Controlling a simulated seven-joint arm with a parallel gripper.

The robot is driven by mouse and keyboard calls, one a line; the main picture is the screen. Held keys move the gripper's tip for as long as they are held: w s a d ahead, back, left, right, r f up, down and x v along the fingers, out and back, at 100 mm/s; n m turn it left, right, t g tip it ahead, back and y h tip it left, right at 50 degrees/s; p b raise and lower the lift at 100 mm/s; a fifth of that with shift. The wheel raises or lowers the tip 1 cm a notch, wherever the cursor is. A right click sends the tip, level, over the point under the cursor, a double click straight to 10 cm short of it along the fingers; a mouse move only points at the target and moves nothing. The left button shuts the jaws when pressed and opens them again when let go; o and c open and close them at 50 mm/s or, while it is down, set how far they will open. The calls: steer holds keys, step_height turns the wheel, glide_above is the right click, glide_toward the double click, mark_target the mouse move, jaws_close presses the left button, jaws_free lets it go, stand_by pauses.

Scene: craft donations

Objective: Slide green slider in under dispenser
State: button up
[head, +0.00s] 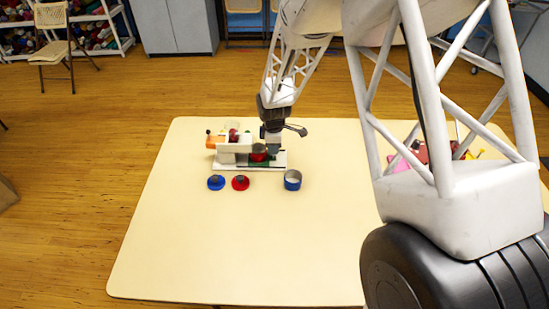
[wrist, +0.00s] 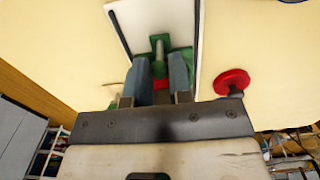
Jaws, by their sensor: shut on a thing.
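The white dispenser (head: 232,155) stands on a white base near the far edge of the table, with an orange part on its left side. The green slider (head: 276,157) sits at the right part of the base, partly hidden by my gripper. My gripper (head: 273,151) points down over it. In the wrist view, my gripper (wrist: 160,80) is shut on the slider; its green bar (wrist: 158,45) shows between and beyond the fingers. A red round piece (head: 258,153) is close to the left of my gripper; a bit of red also shows between the fingers in the wrist view.
A blue lid (head: 216,183) and a red lid (head: 240,183) with dark knobs lie in front of the dispenser. A blue open ring or cup (head: 293,180) stands to their right. Pink, red and yellow items lie farther right, partly behind my arm. The front of the table (head: 230,250) is clear.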

mark_target(260, 146)
steer(key=shift+a, duration=2.35)
steer(key=o, duration=0.8)
steer(key=shift+c, duration=0.2)
steer(key=shift+r, duration=0.1)
step_height(260, 146, up, 7)
steer(key=shift+r, duration=0.15)
